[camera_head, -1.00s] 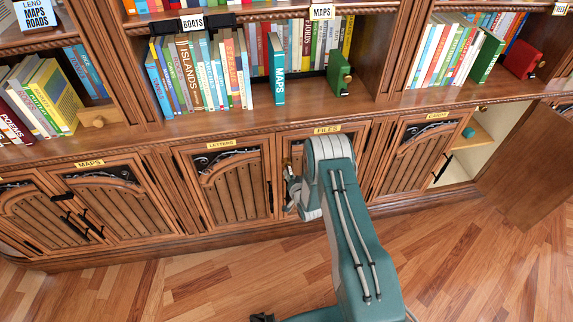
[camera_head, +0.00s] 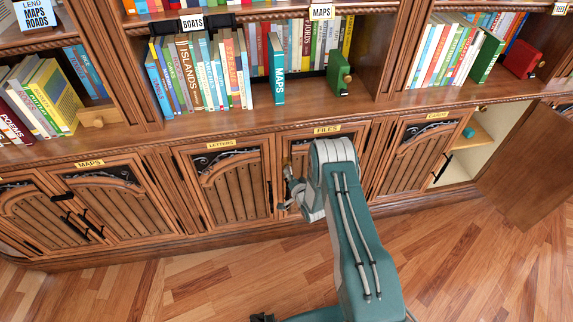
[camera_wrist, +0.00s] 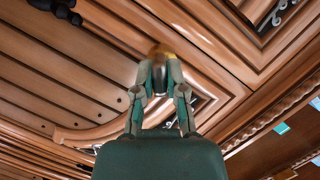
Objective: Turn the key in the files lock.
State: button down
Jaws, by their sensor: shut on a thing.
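The files door, under the yellow FILES label (camera_head: 327,130), is mostly hidden behind my arm in the head view. My gripper (camera_head: 285,182) is at the left side of that door. In the wrist view my gripper (camera_wrist: 159,82) has its two fingers closed in on a small rounded metal piece, brass-coloured at the top (camera_wrist: 161,53), against the carved wood. This looks like the key at the lock, but its shape and the keyhole are hidden by the fingers. I cannot tell the key's angle.
The letters door (camera_head: 231,182) is shut to the left. The cards door (camera_head: 415,155) is to the right, beside an open compartment with a swung-out door (camera_head: 525,180). Books line the shelf above. The wooden floor (camera_head: 190,290) in front is clear.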

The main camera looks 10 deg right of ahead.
jog(key=shift+m, duration=0.5)
jog(key=shift+w, duration=0.1)
jog(key=m+t, duration=0.1)
jog(key=m, duration=0.1)
jog(key=shift+a+m+y, duration=0.1)
jog(key=shift+m+y, duration=0.3)
